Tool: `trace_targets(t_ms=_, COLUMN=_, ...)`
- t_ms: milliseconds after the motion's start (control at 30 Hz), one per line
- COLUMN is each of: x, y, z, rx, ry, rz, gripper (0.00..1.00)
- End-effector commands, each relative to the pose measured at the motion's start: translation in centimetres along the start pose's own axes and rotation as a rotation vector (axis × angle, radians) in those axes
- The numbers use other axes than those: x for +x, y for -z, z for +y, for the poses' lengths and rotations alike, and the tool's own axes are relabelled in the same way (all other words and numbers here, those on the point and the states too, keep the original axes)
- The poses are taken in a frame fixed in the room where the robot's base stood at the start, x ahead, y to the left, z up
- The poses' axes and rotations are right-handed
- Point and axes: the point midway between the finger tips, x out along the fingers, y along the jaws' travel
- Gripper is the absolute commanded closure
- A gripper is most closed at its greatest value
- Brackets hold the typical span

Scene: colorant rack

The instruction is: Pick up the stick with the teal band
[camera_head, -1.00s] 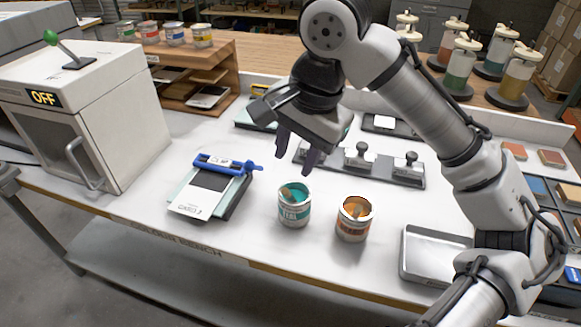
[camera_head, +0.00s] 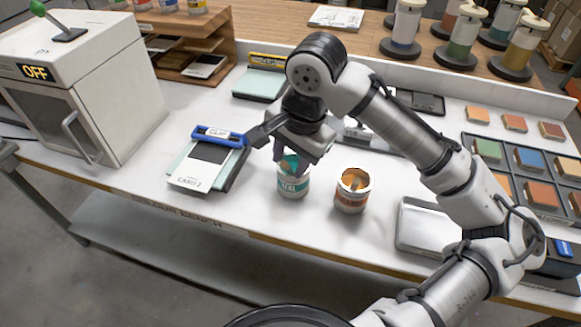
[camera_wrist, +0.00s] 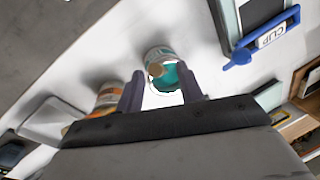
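The can with teal contents (camera_head: 293,184) stands on the white bench; it also shows in the wrist view (camera_wrist: 158,54). A tan stick end (camera_wrist: 155,70) shows inside its rim in the wrist view. No teal band on it can be made out. My gripper (camera_head: 291,158) is just above this can, pointing down, and hides part of its opening. In the wrist view my gripper's fingers (camera_wrist: 160,90) are apart, with the teal can between and beyond them. Nothing is held. A can with orange contents (camera_head: 351,195) and a stick in it stands just to the right.
A clipboard with a blue clip (camera_head: 205,165) lies to the left of the cans. A metal tray (camera_head: 420,228) lies to the right, near a dark tray of colour blocks (camera_head: 525,160). A white oven (camera_head: 85,90) stands at left. Bench space in front of the cans is clear.

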Motion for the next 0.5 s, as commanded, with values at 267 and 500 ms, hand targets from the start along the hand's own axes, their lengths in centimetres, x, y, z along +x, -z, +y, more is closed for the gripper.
trace_targets(t_ms=267, x=3.1, y=0.0, z=0.0, rx=0.001, ry=0.000, rz=0.000, gripper=0.63)
trace_targets(t_ms=500, x=3.2, y=0.0, z=0.0, rx=0.000, ry=0.000, rz=0.000, gripper=0.64)
